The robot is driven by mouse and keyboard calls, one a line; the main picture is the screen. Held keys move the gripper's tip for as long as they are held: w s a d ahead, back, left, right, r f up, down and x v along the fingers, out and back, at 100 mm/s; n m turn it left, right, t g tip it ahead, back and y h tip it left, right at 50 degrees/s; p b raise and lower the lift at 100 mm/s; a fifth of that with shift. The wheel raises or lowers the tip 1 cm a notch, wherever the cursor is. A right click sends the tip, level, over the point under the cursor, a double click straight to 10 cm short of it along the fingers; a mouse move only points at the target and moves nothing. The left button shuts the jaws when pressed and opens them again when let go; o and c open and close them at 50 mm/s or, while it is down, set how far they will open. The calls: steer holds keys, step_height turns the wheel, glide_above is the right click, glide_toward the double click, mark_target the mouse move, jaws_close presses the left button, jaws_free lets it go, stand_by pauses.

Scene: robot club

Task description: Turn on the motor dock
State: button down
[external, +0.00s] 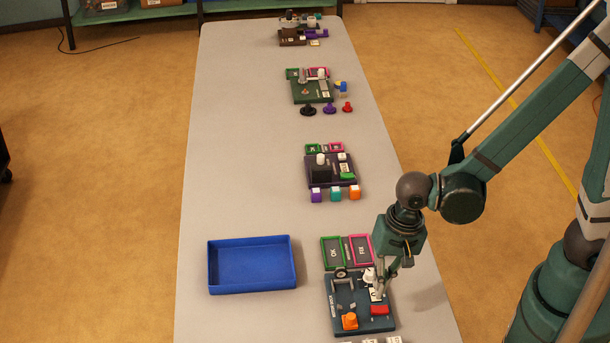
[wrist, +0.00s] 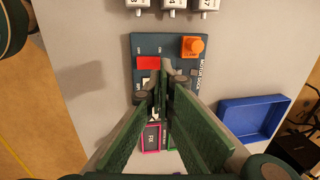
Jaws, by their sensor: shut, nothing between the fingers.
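The motor dock (external: 347,297) is a dark blue board near the front right of the table. Its label reads MOTOR DOCK in the wrist view (wrist: 180,74). It carries an orange knob-like part (external: 349,321), a red block (external: 379,310), and a white part (external: 368,276) at its far side. The orange part (wrist: 193,46) and red block (wrist: 148,63) also show in the wrist view. My gripper (external: 377,292) is shut and empty, pointing down over the dock's right side by the white part. The fingers (wrist: 163,84) hide part of the board; I cannot tell whether they touch it.
A green-framed OK tray (external: 332,252) and a pink-framed FIX tray (external: 361,250) lie just behind the dock. An empty blue bin (external: 251,265) stands left. White labelled blocks (wrist: 174,5) line the front. Other docks, such as a purple one (external: 312,181), stand farther back.

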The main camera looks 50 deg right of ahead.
mark_target(374, 309)
steer(key=shift+w+a+f+b, duration=0.1)
steer(key=shift+f+b, duration=0.2)
steer(key=shift+f, duration=0.85)
steer(key=shift+w+a+f+b, duration=0.15)
steer(key=shift+f+b, duration=0.1)
steer(key=shift+f, duration=0.85)
steer(key=shift+w+a+f+b, duration=0.1)
steer(key=shift+f+b, duration=0.2)
steer(key=shift+f, duration=0.85)
steer(key=shift+f, duration=0.1)
steer(key=shift+w+a+f+g+h+b, duration=0.2)
steer(key=shift+f+g+h+b, duration=0.2)
steer(key=shift+b, duration=0.1)
steer(key=shift+s+d+r, duration=0.2)
steer(key=shift+s+d, duration=0.05)
steer(key=shift+s+d+r, duration=0.15)
steer(key=shift+s+d, duration=0.15)
steer(key=shift+r, duration=0.15)
